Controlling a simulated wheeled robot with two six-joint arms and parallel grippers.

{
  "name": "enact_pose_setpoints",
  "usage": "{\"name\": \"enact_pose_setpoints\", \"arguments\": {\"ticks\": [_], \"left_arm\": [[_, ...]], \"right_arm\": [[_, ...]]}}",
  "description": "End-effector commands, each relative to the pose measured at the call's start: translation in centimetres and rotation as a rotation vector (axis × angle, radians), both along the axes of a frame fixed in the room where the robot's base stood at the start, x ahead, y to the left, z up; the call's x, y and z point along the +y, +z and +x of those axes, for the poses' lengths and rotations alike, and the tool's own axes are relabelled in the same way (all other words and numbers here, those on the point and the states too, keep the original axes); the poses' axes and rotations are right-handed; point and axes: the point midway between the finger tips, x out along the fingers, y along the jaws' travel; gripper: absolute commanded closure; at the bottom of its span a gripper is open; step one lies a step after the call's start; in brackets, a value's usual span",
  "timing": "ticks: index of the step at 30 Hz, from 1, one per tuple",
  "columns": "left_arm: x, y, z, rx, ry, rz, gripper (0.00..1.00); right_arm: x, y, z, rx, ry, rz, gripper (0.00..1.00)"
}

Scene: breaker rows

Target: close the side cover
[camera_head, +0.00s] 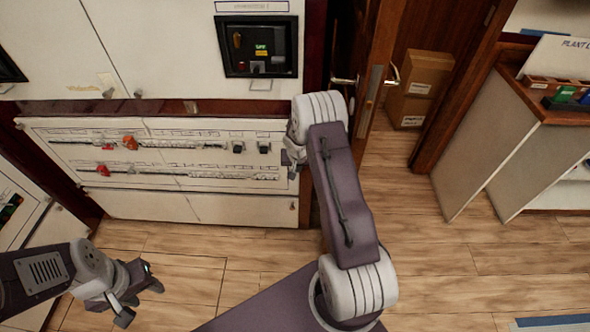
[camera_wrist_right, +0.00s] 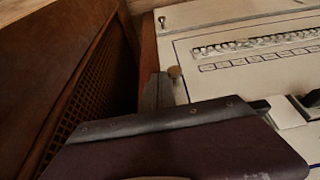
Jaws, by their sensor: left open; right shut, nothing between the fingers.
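A white breaker panel (camera_head: 160,190) with two rows of switches and red and orange handles stands low ahead; it also shows in the right wrist view (camera_wrist_right: 230,25). I cannot tell for certain which part is the side cover. My right gripper (camera_head: 291,158) is shut and empty at the panel's right end, partly hidden by its own arm; contact is unclear. In the right wrist view, a brown piece with a dark grille (camera_wrist_right: 85,85) stands left of the panel. My left gripper (camera_head: 132,290) is open and empty above the floor at lower left, apart from the panel.
A brown door (camera_head: 375,70) with a metal handle stands ajar right of the panel. Cardboard boxes (camera_head: 420,80) are behind it. Another white cabinet (camera_head: 22,205) is at the left edge. A white-sided stand (camera_head: 490,145) is at right. The wooden floor between is clear.

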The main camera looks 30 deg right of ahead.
Motion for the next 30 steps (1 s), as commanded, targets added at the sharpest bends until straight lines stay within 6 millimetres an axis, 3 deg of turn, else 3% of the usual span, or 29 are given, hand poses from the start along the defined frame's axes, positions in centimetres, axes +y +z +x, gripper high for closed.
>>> {"name": "enact_pose_setpoints", "arguments": {"ticks": [12,26,29,30], "left_arm": [[0.0,1.1,0.0,0.0,0.0,0.0,0.57],[0.0,1.4,0.0,0.0,0.0,0.0,0.57],[0.0,2.8,0.0,0.0,0.0,0.0,0.57],[0.0,3.8,0.0,0.0,0.0,0.0,0.57]], "right_arm": [[1.5,6.8,-2.3,0.002,0.001,0.0,1.0],[1.9,7.6,-2.6,0.004,0.005,0.001,1.0],[3.1,10.9,-1.2,-0.034,0.037,-0.01,1.0],[4.0,13.5,-0.4,-0.067,0.06,-0.018,1.0]]}}
